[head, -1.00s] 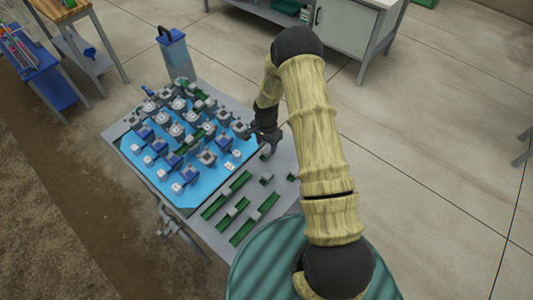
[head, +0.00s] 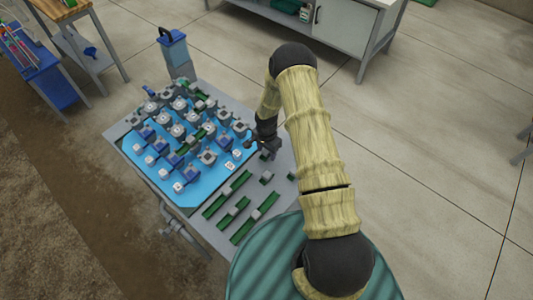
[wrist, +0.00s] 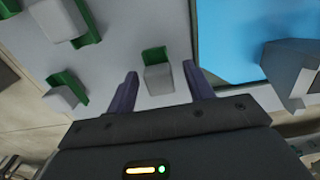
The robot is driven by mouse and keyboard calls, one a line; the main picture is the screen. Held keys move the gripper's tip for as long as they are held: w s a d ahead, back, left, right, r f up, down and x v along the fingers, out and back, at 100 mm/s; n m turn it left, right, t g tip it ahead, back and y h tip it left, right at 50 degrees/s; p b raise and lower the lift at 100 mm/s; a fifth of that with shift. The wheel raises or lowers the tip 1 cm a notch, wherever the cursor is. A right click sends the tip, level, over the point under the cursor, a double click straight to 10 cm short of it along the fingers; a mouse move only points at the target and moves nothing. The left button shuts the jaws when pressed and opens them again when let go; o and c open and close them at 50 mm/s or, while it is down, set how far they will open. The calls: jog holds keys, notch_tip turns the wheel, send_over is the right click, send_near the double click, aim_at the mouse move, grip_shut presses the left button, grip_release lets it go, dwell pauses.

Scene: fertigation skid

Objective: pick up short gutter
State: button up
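A short gutter (wrist: 154,54), a small green channel piece with a light grey block on it, lies on the grey tabletop. In the wrist view it is between and just beyond the fingertips of my gripper (wrist: 160,70). The two dark fingers are apart, with nothing held. In the head view my gripper (head: 258,149) is low over the table beside the blue board, and its fingertips are hard to make out. Two similar short green pieces lie nearby: one (head: 266,178) nearer the long gutters, another (head: 291,177) near the table's right edge.
The blue board (head: 205,192) carries many grey and blue fittings and lies close beside my gripper. Longer green gutters (head: 214,206) lie at the table's near end. A blue-topped container (head: 173,52) stands beyond the board. A ribbed green round surface (head: 262,262) is at the bottom.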

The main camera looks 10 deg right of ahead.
jog(key=c, duration=1)
jog(key=shift+r, duration=0.15)
notch_tip(320, 180, up, 10)
jog(key=shift+f+b, duration=0.15)
jog(key=shift+b, duration=1.1)
